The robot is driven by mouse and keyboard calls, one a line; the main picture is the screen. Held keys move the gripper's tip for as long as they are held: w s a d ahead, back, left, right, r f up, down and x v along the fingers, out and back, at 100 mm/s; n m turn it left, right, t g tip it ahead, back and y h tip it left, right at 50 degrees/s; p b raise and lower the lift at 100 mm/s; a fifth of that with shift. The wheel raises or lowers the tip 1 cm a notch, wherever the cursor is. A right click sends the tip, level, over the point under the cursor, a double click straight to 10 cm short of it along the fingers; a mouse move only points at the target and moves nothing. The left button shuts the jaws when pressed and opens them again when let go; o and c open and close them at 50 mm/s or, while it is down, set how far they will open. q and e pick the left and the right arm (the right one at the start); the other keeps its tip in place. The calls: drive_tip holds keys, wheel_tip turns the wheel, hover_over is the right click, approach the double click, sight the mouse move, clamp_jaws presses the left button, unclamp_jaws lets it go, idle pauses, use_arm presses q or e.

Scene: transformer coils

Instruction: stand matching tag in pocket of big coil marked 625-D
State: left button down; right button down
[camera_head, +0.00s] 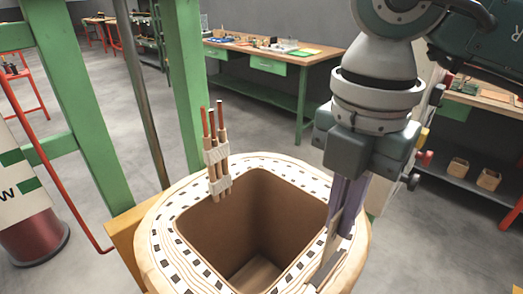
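A big round coil (186,245) stands in front of me, with pale wood, rows of dark spacer blocks around its top and a deep square opening. A bundle of leads (218,168) wrapped in pale tape rises from its far left rim. My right gripper (335,265) points down at the right side of the coil's top, with its fingers over the rim. A thin brownish strip shows at the fingertips; I cannot tell whether it is a tag or part of the coil. No marking 625-D and no pocket can be made out. My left gripper is out of view.
A green steel frame (187,85) with a grey pole stands left of the coil. A dark red cylinder (35,237) with a white panel is at far left. Workbenches (265,60) stand at the back, and a shelf with wooden boxes (488,178) at right. Grey floor lies open between.

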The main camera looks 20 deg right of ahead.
sight(330, 255)
drive_tip(key=shift+f+b, duration=2.3)
drive_tip(key=shift+f, duration=0.85)
drive_tip(key=c, duration=1.5)
unclamp_jaws()
drive_tip(key=o, duration=0.5)
drive_tip(key=shift+r, duration=0.15)
wheel_tip(330, 255, up, 10)
drive_tip(key=shift+f, duration=0.1)
